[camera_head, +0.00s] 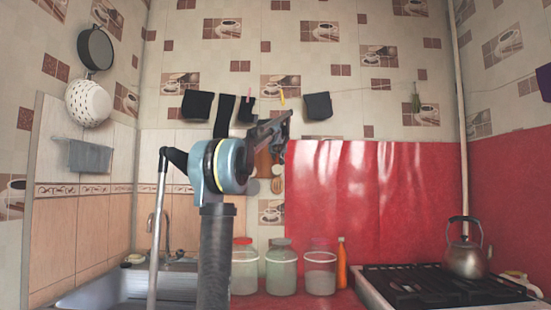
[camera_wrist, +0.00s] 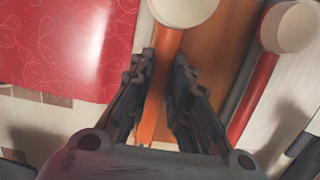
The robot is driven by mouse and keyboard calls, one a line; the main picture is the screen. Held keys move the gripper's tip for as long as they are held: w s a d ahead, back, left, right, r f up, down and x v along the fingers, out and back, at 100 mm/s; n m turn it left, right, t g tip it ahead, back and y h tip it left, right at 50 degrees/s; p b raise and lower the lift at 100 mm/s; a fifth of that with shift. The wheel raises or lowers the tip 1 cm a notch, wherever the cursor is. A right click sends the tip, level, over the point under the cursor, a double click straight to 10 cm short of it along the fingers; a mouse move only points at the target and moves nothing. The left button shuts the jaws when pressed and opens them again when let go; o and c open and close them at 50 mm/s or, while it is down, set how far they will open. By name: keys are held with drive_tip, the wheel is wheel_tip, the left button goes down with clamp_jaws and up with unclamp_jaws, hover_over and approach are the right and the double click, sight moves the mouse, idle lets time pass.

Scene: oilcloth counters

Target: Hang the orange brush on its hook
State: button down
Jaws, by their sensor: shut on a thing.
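In the wrist view the orange brush (camera_wrist: 165,48) shows as an orange handle running up to a pale round end at the top edge. My gripper (camera_wrist: 165,56) is shut on this handle, with a dark finger on either side. The rest of the brush is cut off or hidden by the fingers. In the head view my gripper (camera_head: 283,127) is raised near the back wall, left of the red panel's top corner. I cannot make out the brush clearly there. I cannot pick out its hook in either view.
A red-handled utensil with a pale round end (camera_wrist: 291,26) is close on the right, beside a brown board (camera_wrist: 208,42). The red panel (camera_head: 375,205) is to the right. Glass jars (camera_head: 281,268) stand below. Dark cloths (camera_head: 318,106) hang on a line nearby.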

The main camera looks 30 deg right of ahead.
idle(0.4)
drive_tip(key=c, duration=1.4)
unclamp_jaws()
drive_tip(key=shift+c, duration=0.2)
drive_tip(key=shift+s, duration=0.1)
